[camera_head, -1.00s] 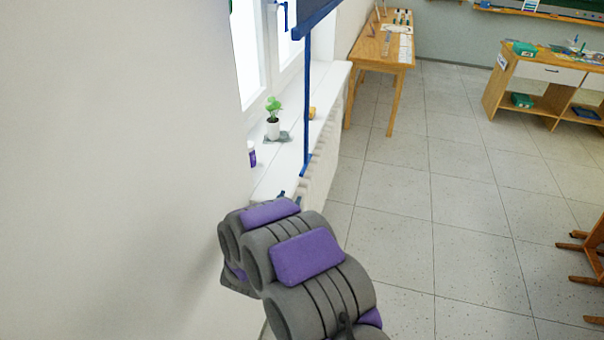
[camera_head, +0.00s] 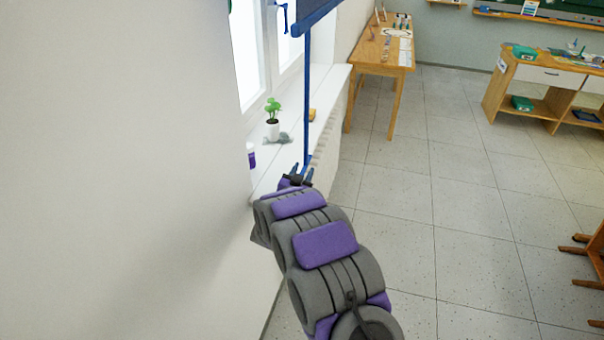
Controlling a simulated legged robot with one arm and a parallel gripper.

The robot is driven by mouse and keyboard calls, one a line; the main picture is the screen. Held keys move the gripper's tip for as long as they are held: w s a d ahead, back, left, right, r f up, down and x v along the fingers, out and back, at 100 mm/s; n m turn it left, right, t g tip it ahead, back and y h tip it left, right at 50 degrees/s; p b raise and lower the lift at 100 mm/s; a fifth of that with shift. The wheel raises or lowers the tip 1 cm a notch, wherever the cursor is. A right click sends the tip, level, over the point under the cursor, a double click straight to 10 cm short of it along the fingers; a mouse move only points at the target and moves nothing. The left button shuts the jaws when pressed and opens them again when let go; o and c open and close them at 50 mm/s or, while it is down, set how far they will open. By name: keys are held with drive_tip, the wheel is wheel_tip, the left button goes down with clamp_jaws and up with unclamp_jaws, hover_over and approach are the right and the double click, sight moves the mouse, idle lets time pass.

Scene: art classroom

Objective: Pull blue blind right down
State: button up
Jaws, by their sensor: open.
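The blue blind (camera_head: 314,12) shows only its lower edge at the top of the view, in front of the window (camera_head: 262,50). A thin blue pull strip (camera_head: 307,105) hangs straight down from it past the front of the windowsill. My gripper (camera_head: 302,171) is open at the lower end of this strip, with its small dark fingers pointing up and away. The strip's end appears close to or between the fingers; I cannot tell whether they touch. My grey and purple arm hides the area below.
A radiator (camera_head: 328,150) is below. A wooden table (camera_head: 388,55) stands beyond.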

clamp_jaws()
idle(0.3)
idle(0.3)
